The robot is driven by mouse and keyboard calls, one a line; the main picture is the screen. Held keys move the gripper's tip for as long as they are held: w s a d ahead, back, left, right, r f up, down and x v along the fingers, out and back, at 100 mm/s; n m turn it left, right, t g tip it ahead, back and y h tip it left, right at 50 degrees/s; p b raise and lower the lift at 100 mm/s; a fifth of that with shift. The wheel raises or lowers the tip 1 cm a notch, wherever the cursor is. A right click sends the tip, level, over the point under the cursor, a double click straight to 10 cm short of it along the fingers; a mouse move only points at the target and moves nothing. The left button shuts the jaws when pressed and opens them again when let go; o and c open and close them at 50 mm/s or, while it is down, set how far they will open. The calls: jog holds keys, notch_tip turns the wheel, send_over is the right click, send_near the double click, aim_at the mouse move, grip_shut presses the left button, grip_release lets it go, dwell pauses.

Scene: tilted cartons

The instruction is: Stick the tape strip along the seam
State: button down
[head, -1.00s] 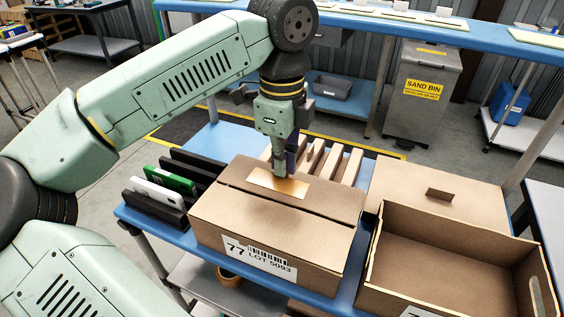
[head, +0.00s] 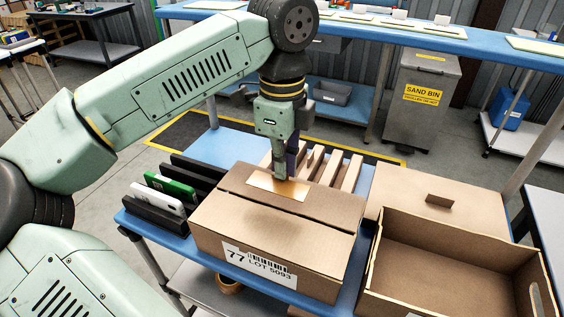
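The closed carton (head: 225,230) with the "77 LOT 5093" label (head: 260,263) sits on the blue table, turned at an angle. Its seam (head: 300,214) shows as a dark line across the top. A shiny tan tape strip (head: 262,182) is at the carton top, behind the seam line and roughly parallel to it. I cannot tell whether it lies flat on the cardboard or slightly above it. My gripper (head: 281,177) points down with its fingertips at the strip's far edge, near its middle. The fingers overlap in this view, so their opening is hidden.
An open empty carton (head: 440,262) stands close on the right, with a flat brown box (head: 410,185) behind it. Upright dark slots holding a green item (head: 170,184) stand at left. Pale slats (head: 335,168) stand behind the carton.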

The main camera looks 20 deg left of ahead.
aim_at(284, 203)
jog(key=shift+w+d+f+b, duration=0.1)
jog(key=shift+f+b, duration=2.55)
jog(key=shift+f, duration=0.4)
jog(key=shift+f, duration=0.2)
jog(key=c, duration=1.7)
grip_release()
jog(key=shift+r, duration=0.1)
